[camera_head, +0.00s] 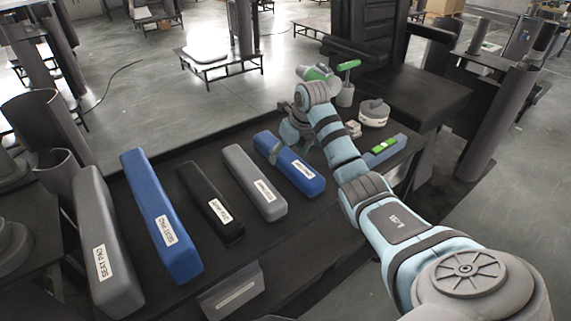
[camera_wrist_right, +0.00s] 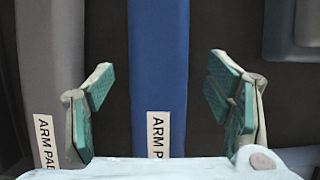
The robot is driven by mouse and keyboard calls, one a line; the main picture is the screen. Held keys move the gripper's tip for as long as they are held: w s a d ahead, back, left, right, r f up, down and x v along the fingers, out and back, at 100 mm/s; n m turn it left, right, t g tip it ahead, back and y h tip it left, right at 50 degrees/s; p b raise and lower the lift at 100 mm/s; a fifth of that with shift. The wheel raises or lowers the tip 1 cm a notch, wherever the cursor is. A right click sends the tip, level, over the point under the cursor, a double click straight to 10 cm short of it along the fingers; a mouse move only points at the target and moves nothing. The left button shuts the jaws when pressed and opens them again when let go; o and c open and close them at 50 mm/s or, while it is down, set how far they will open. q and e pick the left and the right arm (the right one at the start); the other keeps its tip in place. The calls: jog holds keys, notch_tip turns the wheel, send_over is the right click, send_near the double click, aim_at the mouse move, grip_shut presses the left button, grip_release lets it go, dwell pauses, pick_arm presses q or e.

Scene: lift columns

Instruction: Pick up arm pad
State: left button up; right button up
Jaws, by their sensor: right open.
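A blue arm pad (camera_head: 297,168) with a white label lies on the dark table at the right end of a row of pads. My right gripper (camera_head: 282,146) is at its far end. In the right wrist view the open fingers of the right gripper (camera_wrist_right: 158,88) are on either side of the blue arm pad (camera_wrist_right: 160,45), with a gap on each side; nothing is held. A grey arm pad (camera_head: 252,180) lies just left of it, also in the wrist view (camera_wrist_right: 50,55). A black pad (camera_head: 208,198) lies farther left. My left gripper is not in view.
A blue seat pad (camera_head: 158,213) and a grey seat pad (camera_head: 100,240) lie at the left of the table (camera_head: 165,170). A green-handled tool (camera_head: 347,68) in a cup, a white tape roll (camera_head: 374,113) and a blue-grey item with a green part (camera_head: 384,148) are at the right.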

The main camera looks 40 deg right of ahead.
jog(key=shift+x, duration=1.2)
jog(key=c, duration=1.6)
jog(key=shift+c, duration=0.2)
notch_tip(320, 180, up, 19)
jog(key=p, duration=0.4)
notch_tip(320, 180, up, 5)
jog(key=p, duration=0.6)
send_over(286, 154)
jog(key=shift+f, duration=0.3)
